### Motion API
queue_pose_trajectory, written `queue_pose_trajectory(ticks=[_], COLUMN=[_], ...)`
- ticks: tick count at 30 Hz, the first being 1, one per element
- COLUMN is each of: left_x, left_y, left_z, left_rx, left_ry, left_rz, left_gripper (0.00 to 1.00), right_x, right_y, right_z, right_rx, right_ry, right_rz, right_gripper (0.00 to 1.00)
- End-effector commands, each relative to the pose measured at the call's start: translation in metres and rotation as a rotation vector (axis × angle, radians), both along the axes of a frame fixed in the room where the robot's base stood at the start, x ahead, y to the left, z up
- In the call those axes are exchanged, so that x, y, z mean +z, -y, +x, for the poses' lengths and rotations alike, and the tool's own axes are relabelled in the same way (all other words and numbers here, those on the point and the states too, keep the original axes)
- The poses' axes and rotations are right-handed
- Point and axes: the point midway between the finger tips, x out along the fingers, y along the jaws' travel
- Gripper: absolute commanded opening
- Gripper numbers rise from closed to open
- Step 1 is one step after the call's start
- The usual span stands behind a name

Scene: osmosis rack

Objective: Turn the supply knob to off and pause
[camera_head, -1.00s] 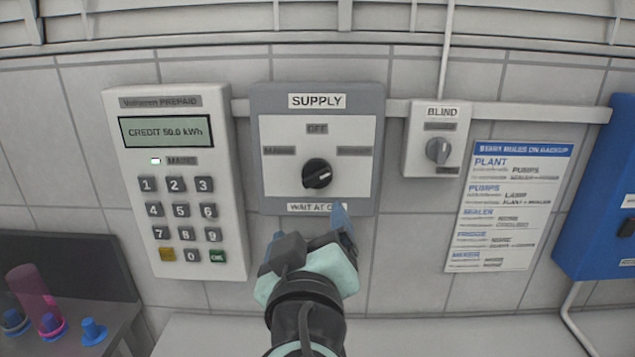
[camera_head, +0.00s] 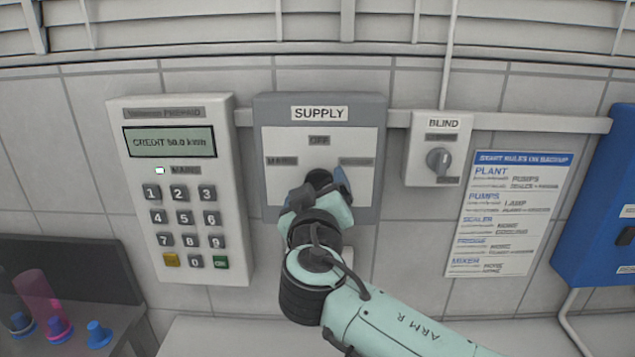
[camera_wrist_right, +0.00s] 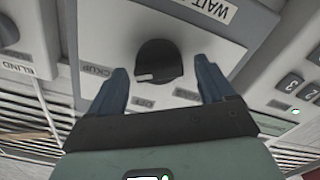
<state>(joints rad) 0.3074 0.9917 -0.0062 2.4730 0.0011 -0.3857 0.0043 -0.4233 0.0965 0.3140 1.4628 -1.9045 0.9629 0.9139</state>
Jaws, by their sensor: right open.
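The supply panel (camera_head: 265,195) is a grey-framed white plate with an OFF label (camera_head: 319,140) at its top middle and a label on each side. Its round black knob (camera_head: 319,176) is partly hidden by my right gripper (camera_head: 322,183) in the head view. In the right wrist view, the knob (camera_wrist_right: 159,62) sits between the two blue fingers of my open right gripper (camera_wrist_right: 159,68), with gaps on both sides. The knob's white mark points toward the side label ending in "CKUP" (camera_wrist_right: 97,70), not at OFF. My left gripper is not in view.
A prepaid meter (camera_head: 178,255) with keypad hangs left of the panel. A smaller BLIND switch (camera_head: 438,160) and a rules sheet (camera_head: 510,215) are to the right, then a blue box (camera_head: 610,200). Pink and blue items stand at lower left.

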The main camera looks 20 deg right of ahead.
Motion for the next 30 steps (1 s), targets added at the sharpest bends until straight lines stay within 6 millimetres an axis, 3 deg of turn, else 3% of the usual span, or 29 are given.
queue_pose_trajectory(ticks=[11, 13, 16, 17, 30], left_x=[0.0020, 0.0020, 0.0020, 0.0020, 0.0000], left_y=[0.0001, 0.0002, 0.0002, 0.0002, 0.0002], left_z=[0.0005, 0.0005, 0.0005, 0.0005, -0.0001], left_rx=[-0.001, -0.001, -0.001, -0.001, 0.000], left_ry=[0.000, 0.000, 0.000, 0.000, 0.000], left_rz=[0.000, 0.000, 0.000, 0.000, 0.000], left_gripper=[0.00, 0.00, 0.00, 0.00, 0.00], right_x=[-0.0003, -0.0003, -0.0003, -0.0003, -0.0009], right_y=[0.0026, 0.0026, 0.0026, 0.0026, 0.0020], right_z=[0.0073, 0.0072, 0.0071, 0.0071, 0.0069], right_rx=[-0.001, -0.001, -0.001, -0.001, 0.000], right_ry=[0.000, 0.000, 0.000, 0.000, -0.024], right_rz=[0.000, 0.000, -0.001, -0.001, -0.081], right_gripper=[0.82, 0.66, 0.33, 0.29, 0.29])
